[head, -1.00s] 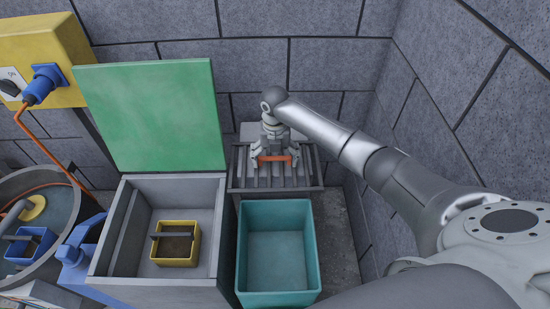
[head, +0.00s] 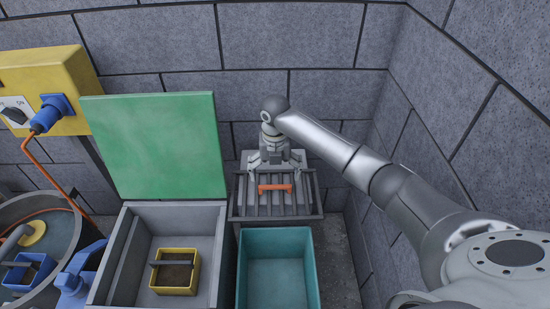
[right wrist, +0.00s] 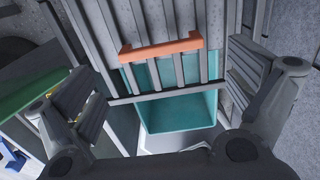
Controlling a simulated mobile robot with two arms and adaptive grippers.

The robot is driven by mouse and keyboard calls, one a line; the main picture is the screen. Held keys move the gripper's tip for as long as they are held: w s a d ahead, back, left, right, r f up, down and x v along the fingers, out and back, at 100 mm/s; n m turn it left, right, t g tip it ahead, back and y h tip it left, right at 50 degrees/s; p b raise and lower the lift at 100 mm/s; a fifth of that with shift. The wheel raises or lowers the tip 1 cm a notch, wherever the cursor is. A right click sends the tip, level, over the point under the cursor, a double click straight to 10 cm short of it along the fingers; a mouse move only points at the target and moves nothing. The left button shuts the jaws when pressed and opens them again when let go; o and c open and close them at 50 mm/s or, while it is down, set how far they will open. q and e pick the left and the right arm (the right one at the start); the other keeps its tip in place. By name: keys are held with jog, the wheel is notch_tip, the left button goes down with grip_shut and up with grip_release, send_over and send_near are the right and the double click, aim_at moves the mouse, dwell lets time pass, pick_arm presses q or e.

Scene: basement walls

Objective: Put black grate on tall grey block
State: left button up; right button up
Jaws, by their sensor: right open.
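The black grate (head: 306,196) is a slatted frame with an orange handle (head: 275,188). It lies over the tall grey block (head: 252,156), whose light grey top shows behind it. In the right wrist view, the grate (right wrist: 156,98) has teal showing between its front bars, so its front edge seems to overhang. My right gripper (head: 274,167) is open above the grate, behind the handle. Its two fingers stand apart on either side in the right wrist view and do not touch the orange handle (right wrist: 160,47). My left gripper is not in view.
A teal bin (head: 277,268) stands in front of the grate. To the left is a grey box (head: 122,262) with a raised green lid (head: 155,145) and a yellow container (head: 176,287) inside. Block walls (head: 470,140) close off the back and right.

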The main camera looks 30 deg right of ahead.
aim_at(275, 186)
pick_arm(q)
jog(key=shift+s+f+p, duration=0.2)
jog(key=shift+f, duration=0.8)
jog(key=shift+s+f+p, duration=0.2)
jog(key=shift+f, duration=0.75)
pick_arm(e)
jog(key=shift+r, duration=2.8)
